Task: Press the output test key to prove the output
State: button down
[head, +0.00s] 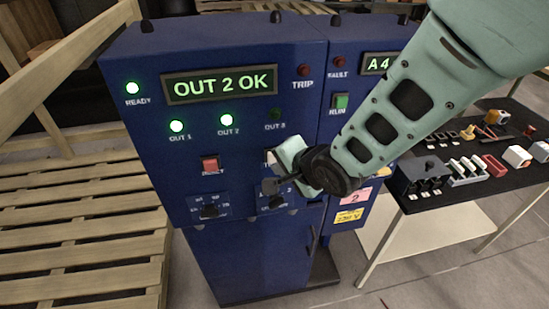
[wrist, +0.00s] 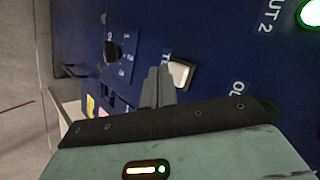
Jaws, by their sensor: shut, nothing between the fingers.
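The blue control cabinet (head: 235,55) has a display (head: 220,86) reading OUT 2 OK. The OUT 1 lamp (head: 176,126) and OUT 2 lamp (head: 226,120) glow green; the OUT 3 lamp (head: 275,113) is dark. The pale test key (wrist: 181,73) shows in the wrist view, its label partly covered. My gripper (wrist: 158,78) is shut and empty, its fingertips close beside the key and overlapping its edge in the picture. I cannot tell whether they touch it.
A red reset key (head: 210,164) sits left of my gripper. A selector knob (head: 277,201) is just below it, another knob (head: 209,211) lower left. The READY lamp (head: 133,88) is lit; the TRIP lamp (head: 304,70) is dull. A parts table (head: 450,205) stands right, wooden pallets (head: 80,230) left.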

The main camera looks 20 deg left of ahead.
dwell(0.7)
jog(key=shift+w+a, duration=0.2)
jog(key=shift+w, duration=0.15)
jog(key=shift+w+a, duration=0.25)
jog(key=shift+w, duration=0.2)
dwell(0.7)
jog(key=shift+s+b, duration=0.1)
jog(key=shift+b, duration=0.2)
jog(key=shift+s+d, duration=0.45)
jog(key=shift+s, duration=0.25)
jog(key=shift+b, duration=0.3)
jog(key=s+d, duration=0.1)
jog(key=s+b, duration=0.1)
jog(key=s, duration=0.1)
jog(key=s+d, duration=0.1)
jog(key=shift+s+d, duration=0.15)
jog(key=shift+d, duration=0.15)
jog(key=shift+d, duration=0.1)
dwell(0.4)
